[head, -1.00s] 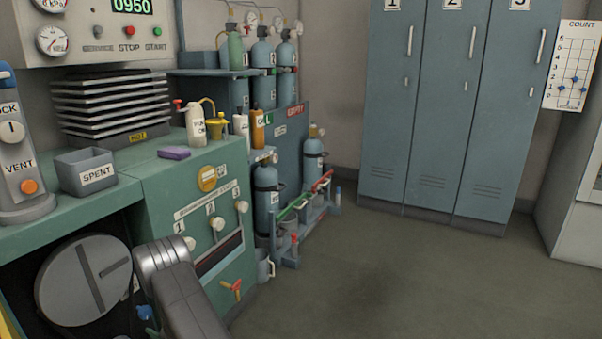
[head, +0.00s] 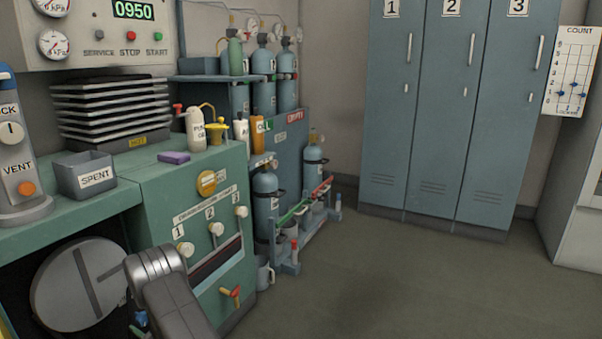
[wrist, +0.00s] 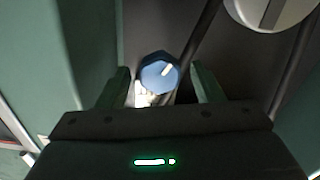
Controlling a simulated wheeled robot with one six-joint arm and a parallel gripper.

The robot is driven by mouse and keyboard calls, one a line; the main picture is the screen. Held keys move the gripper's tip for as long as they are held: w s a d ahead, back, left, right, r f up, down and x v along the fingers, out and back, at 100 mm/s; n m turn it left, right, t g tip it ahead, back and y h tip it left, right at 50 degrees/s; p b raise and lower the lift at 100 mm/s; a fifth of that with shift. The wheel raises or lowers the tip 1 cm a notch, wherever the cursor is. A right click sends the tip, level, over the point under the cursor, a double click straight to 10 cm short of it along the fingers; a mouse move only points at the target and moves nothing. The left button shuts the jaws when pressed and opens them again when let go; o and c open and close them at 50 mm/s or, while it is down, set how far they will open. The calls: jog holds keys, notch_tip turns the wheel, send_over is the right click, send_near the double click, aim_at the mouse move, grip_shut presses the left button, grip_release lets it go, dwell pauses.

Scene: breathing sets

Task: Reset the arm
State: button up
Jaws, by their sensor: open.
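My arm (head: 168,290) shows at the lower left of the head view, in front of the green cabinet and a round grey hatch. My gripper (wrist: 161,74) shows in the wrist view with its two dark green fingers apart. A blue knob (wrist: 158,76) with a pale mark shows between the fingertips in that picture, with a whitish part below it. I cannot tell whether the fingers touch it.
The round hatch (head: 75,285) is at the lower left. The green cabinet (head: 160,205) has several slider knobs and a red-orange valve (head: 231,294). A SPENT bin (head: 85,178) stands on the counter. Blue cylinders (head: 265,200) stand in a rack. The floor (head: 400,285) before the lockers is clear.

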jog(key=s+d+m+p, duration=0.1)
jog(key=s+d+p, duration=0.3)
jog(key=d, duration=0.8)
jog(key=shift+s, duration=1.15)
jog(key=shift+d, duration=0.15)
